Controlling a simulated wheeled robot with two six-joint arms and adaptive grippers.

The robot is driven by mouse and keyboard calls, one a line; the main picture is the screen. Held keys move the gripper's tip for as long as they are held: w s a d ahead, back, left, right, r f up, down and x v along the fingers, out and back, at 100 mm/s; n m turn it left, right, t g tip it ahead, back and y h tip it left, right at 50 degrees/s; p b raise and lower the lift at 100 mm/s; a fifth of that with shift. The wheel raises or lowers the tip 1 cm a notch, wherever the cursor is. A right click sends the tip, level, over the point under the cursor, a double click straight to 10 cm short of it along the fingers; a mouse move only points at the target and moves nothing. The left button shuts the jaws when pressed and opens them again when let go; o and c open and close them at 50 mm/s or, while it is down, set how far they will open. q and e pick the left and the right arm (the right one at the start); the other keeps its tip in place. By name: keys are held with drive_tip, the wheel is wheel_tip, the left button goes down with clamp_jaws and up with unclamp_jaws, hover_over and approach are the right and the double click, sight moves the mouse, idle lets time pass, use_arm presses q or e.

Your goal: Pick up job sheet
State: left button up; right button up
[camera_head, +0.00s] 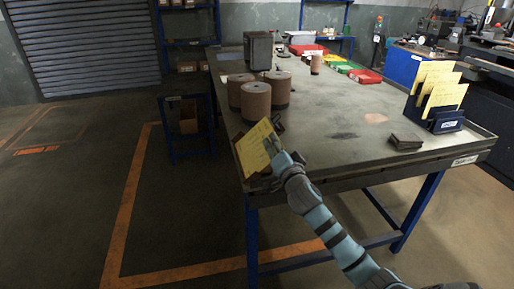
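A yellow job sheet (254,150) with printed lines is at the near left corner of the table, tilted. My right gripper (272,143) is at the sheet's right edge and appears shut on it, though the fingertips are small and partly hidden. More yellow sheets (445,97) stand upright in a dark blue rack (447,124) at the table's right side. My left gripper is not in view.
The grey worktable (330,150) has a clear middle. Several brown abrasive cylinders (256,101) and a dark grey box (258,50) stand at its left. A small dark block (405,142) lies near the front edge.

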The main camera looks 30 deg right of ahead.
drive_tip(key=shift+s, duration=0.15)
clamp_jaws()
